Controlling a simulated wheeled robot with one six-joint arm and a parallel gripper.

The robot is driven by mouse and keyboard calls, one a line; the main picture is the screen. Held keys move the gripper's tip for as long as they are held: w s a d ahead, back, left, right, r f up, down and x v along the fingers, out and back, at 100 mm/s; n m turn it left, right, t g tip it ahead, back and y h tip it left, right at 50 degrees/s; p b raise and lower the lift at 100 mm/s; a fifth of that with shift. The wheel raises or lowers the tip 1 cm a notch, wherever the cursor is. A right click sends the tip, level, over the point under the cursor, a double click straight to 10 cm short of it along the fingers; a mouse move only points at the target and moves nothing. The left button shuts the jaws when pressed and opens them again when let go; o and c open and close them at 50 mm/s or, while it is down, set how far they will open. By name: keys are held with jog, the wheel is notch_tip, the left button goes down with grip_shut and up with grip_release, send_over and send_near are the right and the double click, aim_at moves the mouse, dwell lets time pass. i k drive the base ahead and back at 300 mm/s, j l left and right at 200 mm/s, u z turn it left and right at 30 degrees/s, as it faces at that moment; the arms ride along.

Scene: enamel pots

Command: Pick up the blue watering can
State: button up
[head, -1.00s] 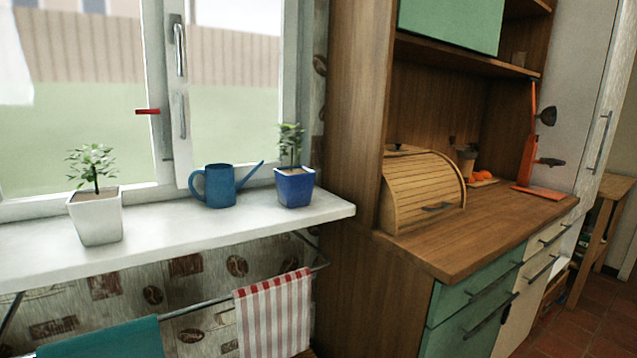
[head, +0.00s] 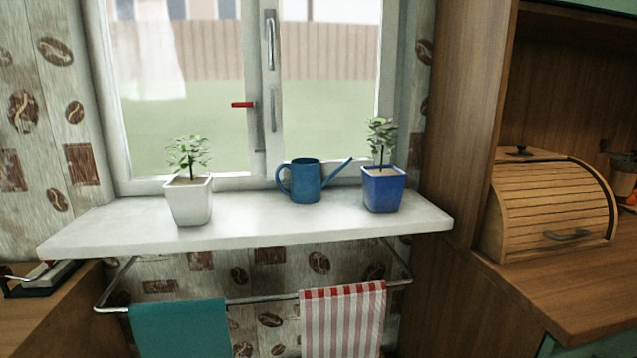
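The blue watering can (head: 307,182) stands upright on the white windowsill (head: 262,229). Its loop handle is on the left and its long spout points up to the right. It stands between a white square pot with a small plant (head: 189,201) on the left and a blue square pot with a plant (head: 384,190) on the right. The spout's tip is close to the blue pot's plant. My gripper is not in view.
The window (head: 262,150) is behind the sill. Below hang a teal towel (head: 182,328) and a striped towel (head: 343,322) on a metal rail. A wooden cabinet with a roll-top bread box (head: 550,210) stands right. The sill is bare between white pot and can.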

aim_at(305, 186)
jog(key=i+j, duration=0.2)
jog(key=i, duration=0.25)
jog(key=i+j+u, duration=0.1)
jog(key=i, duration=0.4)
jog(key=i+j, duration=0.2)
jog(key=i, duration=0.25)
jog(key=u, duration=0.05)
